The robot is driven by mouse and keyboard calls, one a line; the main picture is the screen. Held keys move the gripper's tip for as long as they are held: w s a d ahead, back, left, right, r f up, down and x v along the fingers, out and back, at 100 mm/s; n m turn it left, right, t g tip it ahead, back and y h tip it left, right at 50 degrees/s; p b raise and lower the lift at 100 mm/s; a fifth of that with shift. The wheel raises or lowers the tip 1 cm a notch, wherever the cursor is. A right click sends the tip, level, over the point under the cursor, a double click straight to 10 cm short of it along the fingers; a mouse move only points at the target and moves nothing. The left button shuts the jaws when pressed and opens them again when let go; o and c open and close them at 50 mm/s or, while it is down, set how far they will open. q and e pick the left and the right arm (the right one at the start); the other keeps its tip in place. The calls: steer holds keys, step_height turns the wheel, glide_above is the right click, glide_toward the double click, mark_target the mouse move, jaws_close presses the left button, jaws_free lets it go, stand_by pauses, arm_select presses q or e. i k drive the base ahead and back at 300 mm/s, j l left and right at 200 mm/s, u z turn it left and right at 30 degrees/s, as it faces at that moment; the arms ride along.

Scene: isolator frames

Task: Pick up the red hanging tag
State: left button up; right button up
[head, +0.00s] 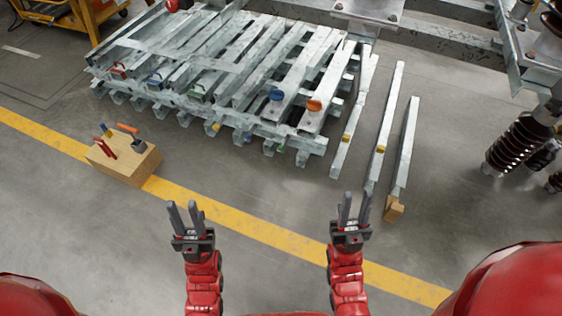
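A small red tag-like piece (118,70) is at the left end of the stack of grey metal frames (225,62). It is too small to tell how it is attached. Another red object (172,5) sits at the top edge of the view, partly cut off, and I cannot tell what it is. My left gripper (183,212) is open and empty, low in the view, well short of the stack. My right gripper (355,207) is open and empty, to the right of it, also apart from everything.
A wooden block (130,165) with several small tools stands on the floor at left. Blue (276,95) and orange (314,105) pieces sit on the frames. Loose metal bars (386,120) lie right of the stack.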

mark_target(101, 143)
steer(key=u, duration=1.3)
